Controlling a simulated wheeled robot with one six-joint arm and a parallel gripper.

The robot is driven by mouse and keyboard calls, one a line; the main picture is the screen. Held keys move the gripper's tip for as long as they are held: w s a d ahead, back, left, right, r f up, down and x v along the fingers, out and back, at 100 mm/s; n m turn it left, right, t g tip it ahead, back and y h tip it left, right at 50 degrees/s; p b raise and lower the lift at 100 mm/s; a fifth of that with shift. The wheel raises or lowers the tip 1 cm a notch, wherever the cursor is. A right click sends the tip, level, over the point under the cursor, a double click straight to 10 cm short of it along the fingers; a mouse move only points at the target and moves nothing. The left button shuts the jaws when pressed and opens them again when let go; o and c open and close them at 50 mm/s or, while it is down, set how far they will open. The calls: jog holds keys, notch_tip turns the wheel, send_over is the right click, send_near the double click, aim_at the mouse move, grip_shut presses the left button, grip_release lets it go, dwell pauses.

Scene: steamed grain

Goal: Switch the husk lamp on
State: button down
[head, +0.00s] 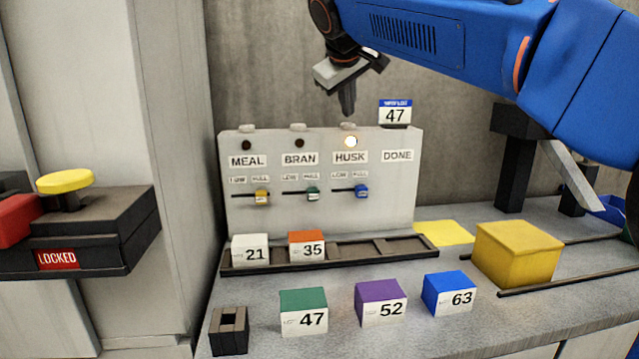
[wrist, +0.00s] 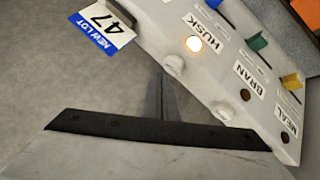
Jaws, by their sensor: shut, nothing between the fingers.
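The grey panel (head: 312,215) stands on the counter with columns labelled MEAL, BRAN, HUSK and DONE. The husk lamp (head: 350,141) glows bright above the HUSK label; it also glows in the wrist view (wrist: 194,44). The meal lamp (head: 246,145) and bran lamp (head: 299,143) are dark. A pale button (head: 349,126) sits on the panel's top edge above the husk lamp; it also shows in the wrist view (wrist: 174,63). My gripper (head: 347,112) is shut and empty, pointing down just above or behind that button. I cannot tell whether it touches it. Its fingers show in the wrist view (wrist: 161,95).
A 47 card (head: 395,115) stands at the panel's top right. A dark tray (head: 330,254) before the panel holds blocks 21 and 35. Green (head: 303,311), purple (head: 380,303), blue (head: 448,293) and larger yellow (head: 517,253) blocks stand in front. A LOCKED box (head: 100,225) is at left.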

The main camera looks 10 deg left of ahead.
aim_at(348, 124)
jog(key=shift+r, duration=2.55)
